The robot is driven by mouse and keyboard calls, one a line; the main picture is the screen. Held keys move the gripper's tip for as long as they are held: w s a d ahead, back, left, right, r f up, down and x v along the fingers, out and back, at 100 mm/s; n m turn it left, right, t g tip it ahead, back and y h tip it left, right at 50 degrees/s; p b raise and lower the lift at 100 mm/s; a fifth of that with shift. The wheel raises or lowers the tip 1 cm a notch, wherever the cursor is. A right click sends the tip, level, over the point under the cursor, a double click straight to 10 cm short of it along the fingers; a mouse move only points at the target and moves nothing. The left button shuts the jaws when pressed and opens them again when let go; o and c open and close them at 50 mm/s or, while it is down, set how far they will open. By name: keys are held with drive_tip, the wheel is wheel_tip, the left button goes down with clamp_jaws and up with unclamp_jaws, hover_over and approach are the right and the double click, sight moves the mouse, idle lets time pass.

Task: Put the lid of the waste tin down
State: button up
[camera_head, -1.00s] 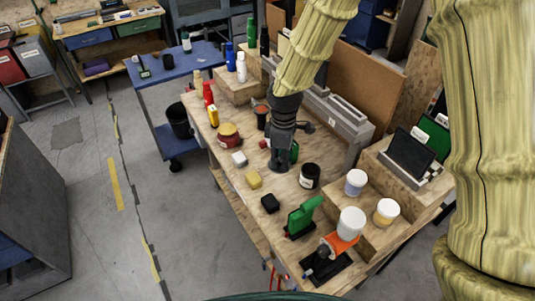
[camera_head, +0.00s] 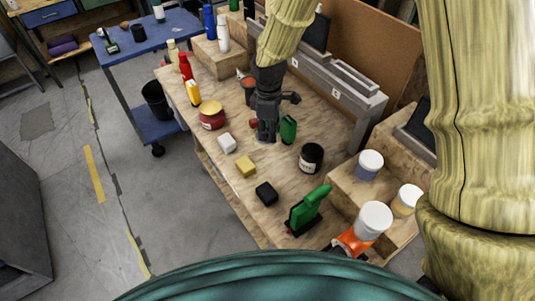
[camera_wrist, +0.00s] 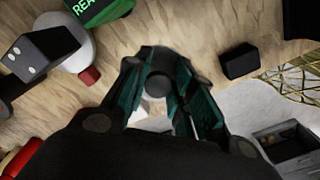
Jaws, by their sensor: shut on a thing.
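In the wrist view the fingers (camera_wrist: 160,88) are closed around a small dark round piece (camera_wrist: 157,84), which looks like a lid's knob. Most of what is under it is hidden by the fingers, and I cannot tell whether it touches the bench. A black tin (camera_head: 311,158) with a pale label stands to the right, its top dark. A red tin (camera_head: 211,116) with a yellowish band stands to the left. The frames do not settle which is the waste tin.
A green upright tool (camera_head: 308,209) and white-lidded tubs (camera_head: 369,165) stand nearer. Bare bench shows between the blocks and the black tin.

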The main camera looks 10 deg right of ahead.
drive_tip(key=p, duration=0.1)
hover_over(268, 157)
wheel_tip(268, 157, down, 4)
drive_tip(key=shift+f, duration=0.15)
drive_tip(key=shift+s+f+p, duration=0.1)
drive_tip(key=shift+f+p, duration=0.4)
drive_tip(key=shift+f, duration=0.35)
drive_tip(key=shift+f+p, duration=0.5)
drive_tip(key=shift+f, duration=1.2)
drive_tip(key=shift+f, duration=0.15)
drive_tip(key=o, duration=0.8)
drive_tip(key=shift+r+b, duration=2)
drive_tip(key=shift+r, duration=4.15)
